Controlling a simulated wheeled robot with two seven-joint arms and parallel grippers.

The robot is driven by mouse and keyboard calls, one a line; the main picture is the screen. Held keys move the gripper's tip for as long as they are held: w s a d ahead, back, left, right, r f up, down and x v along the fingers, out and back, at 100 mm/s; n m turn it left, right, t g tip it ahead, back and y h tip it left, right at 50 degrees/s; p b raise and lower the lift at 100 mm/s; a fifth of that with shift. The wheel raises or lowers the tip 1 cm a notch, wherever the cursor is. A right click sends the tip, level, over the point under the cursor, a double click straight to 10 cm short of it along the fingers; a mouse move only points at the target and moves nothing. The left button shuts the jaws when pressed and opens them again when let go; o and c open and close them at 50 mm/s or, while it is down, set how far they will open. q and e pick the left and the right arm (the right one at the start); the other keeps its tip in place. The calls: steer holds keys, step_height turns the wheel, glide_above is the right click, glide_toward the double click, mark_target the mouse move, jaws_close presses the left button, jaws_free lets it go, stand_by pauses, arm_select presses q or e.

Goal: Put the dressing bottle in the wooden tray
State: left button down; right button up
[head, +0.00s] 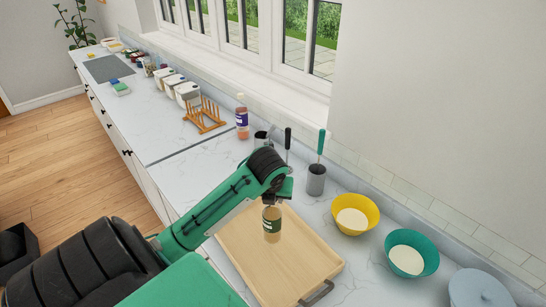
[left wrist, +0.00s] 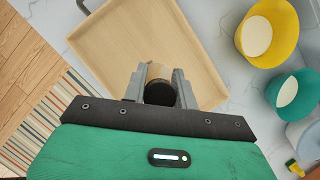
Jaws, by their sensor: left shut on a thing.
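The dressing bottle (head: 272,226), a small jar-like bottle with a dark green label and pale yellow-brown contents, is upright in my left gripper (head: 274,201). In the left wrist view the dark cap of the bottle (left wrist: 159,93) sits between the two grey fingers of the left gripper (left wrist: 157,86). The wooden tray (head: 295,272), pale with a low rim and dark handles, lies on the counter below the bottle; it also shows in the left wrist view (left wrist: 130,40). The bottle is over the tray's inside; I cannot tell whether its base touches. My right gripper is out of view.
A yellow bowl (head: 356,217) and a teal bowl (head: 408,256) stand right of the tray. A grey utensil holder (head: 316,182), a purple-labelled bottle (head: 242,120) and a wooden rack (head: 204,117) stand behind. The tray's inside looks otherwise empty.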

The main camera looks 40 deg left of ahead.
mark_target(271, 223)
arm_select(q)
steer(key=shift+f+p, duration=0.6)
steer(key=shift+f, duration=1.95)
steer(key=c, duration=1.1)
jaws_free()
steer(key=shift+f, duration=0.15)
steer(key=b+v, duration=0.3)
steer(key=v, duration=0.4)
steer(key=shift+p+v, duration=0.45)
steer(key=shift+v, duration=2.15)
